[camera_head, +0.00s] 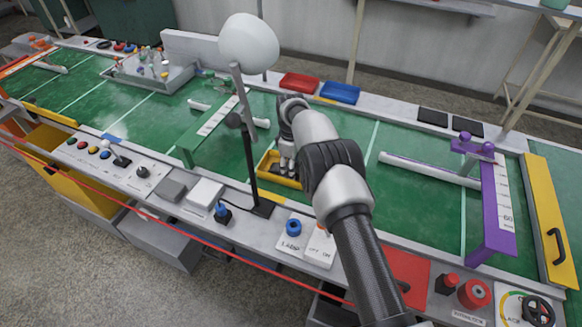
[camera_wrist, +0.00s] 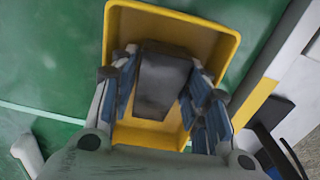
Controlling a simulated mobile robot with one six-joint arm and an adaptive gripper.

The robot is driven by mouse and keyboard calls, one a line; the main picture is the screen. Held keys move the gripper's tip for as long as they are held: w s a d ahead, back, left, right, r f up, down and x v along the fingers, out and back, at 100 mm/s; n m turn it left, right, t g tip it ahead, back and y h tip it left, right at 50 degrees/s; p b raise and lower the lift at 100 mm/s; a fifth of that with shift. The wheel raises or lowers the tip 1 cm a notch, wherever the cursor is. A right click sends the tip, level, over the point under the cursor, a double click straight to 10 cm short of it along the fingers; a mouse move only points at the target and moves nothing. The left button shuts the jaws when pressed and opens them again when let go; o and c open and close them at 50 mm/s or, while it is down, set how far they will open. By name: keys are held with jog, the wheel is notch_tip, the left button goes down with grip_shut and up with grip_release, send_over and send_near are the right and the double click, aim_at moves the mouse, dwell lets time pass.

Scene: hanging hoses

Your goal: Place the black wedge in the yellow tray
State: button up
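The black wedge (camera_wrist: 163,82) is dark grey and blocky. In the wrist view it lies between the two fingers of my gripper (camera_wrist: 160,75), whose blue-padded tips are close against its sides. The yellow tray (camera_wrist: 228,42) is directly behind the wedge, and its walls surround it in the picture. In the head view my gripper (camera_head: 287,163) points down into the yellow tray (camera_head: 266,170) on the green bench. The fingers hide most of the wedge there, and I cannot tell whether it touches the tray floor.
A red tray (camera_head: 299,82) and a blue tray (camera_head: 340,92) stand at the back edge. A lamp (camera_head: 249,44) on a tall pole rises left of my arm. A purple gauge stand (camera_head: 491,205) is at the right. The green surface between is mostly clear.

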jog(key=s+d+r+m+t+p, duration=0.1)
jog(key=s+d+r+m+p, duration=0.1)
jog(key=r, duration=1.1)
jog(key=s+d+r+m+p, duration=0.1)
jog(key=d+r+p, duration=0.15)
jog(key=r, duration=1.15)
jog(key=s+d+r+m+t, duration=0.1)
jog(key=s+d+r+m, duration=0.45)
jog(key=s+r, duration=0.7)
jog(key=s+d+r+m+t, duration=0.1)
jog(key=s+d, duration=0.2)
jog(key=s, duration=0.5)
jog(key=s+d+r+m+t, duration=0.1)
jog(key=s+d+m, duration=0.15)
jog(key=s, duration=0.55)
jog(key=s+d+f+m, duration=0.1)
jog(key=s+f, duration=0.1)
jog(key=s, duration=0.4)
jog(key=s+d+f+m, duration=0.1)
jog(key=s+f, duration=0.2)
jog(key=s, duration=0.3)
jog(key=shift+f+m+t+b, duration=0.3)
jog(key=shift+b, duration=0.05)
jog(key=shift+c, duration=0.5)
